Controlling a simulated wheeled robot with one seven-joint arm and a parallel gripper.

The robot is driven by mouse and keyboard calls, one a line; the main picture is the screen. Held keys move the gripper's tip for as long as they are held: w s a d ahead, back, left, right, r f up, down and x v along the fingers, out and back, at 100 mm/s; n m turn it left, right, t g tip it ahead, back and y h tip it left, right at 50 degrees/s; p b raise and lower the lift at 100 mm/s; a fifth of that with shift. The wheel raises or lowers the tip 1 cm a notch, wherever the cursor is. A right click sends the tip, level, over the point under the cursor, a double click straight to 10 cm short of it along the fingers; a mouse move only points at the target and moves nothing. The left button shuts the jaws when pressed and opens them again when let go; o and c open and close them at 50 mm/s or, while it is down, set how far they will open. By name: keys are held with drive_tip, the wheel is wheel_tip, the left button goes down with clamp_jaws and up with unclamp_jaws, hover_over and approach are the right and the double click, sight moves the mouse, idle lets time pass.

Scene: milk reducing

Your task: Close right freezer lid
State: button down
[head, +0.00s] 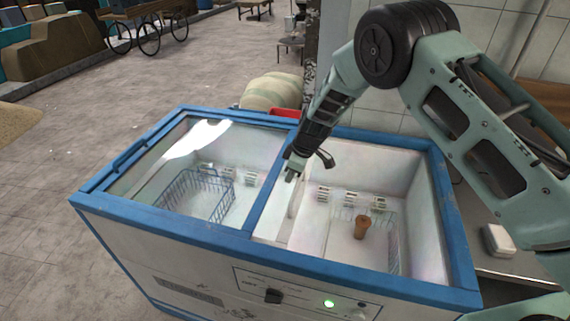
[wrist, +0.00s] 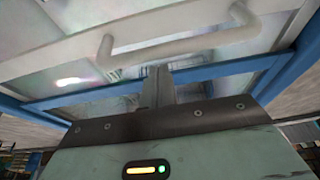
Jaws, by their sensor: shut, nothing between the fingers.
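The chest freezer (head: 150,215) has a blue rim and two bays. Glass in a blue frame (head: 150,165) covers the left bay, with a handle at its left edge. The right bay (head: 345,215) looks uncovered, and I cannot clearly make out the right lid as a separate panel. My gripper (head: 291,172) is shut and empty, pointing down by the blue middle bar (head: 268,190) between the bays. Its closed fingers also show in the wrist view (wrist: 157,85). There, a pale bar handle (wrist: 185,48) on a pale frame appears beyond the fingers; contact cannot be told.
A brown object (head: 362,227) stands inside the right bay, near a wire basket (head: 393,245). A blue wire basket (head: 197,193) sits in the left bay. Sacks (head: 272,90) and a red item (head: 285,113) are behind the freezer. A tiled wall stands behind my arm. Open floor lies left.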

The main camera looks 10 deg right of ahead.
drive_tip(key=shift+s+d, duration=0.3)
drive_tip(key=shift+d, duration=0.2)
drive_tip(key=shift+d, duration=0.25)
drive_tip(key=s+d+b, duration=0.3)
drive_tip(key=s+d, duration=0.2)
drive_tip(key=d, duration=0.8)
drive_tip(key=s+d+b, duration=0.4)
drive_tip(key=s+d, duration=0.2)
drive_tip(key=d, duration=0.7)
drive_tip(key=s+d+b, duration=0.3)
drive_tip(key=s+d, duration=0.2)
drive_tip(key=d, duration=0.8)
drive_tip(key=shift+s+d+b, duration=0.15)
drive_tip(key=shift+d+b, duration=0.05)
drive_tip(key=shift+b, duration=0.2)
drive_tip(key=shift+d, duration=0.1)
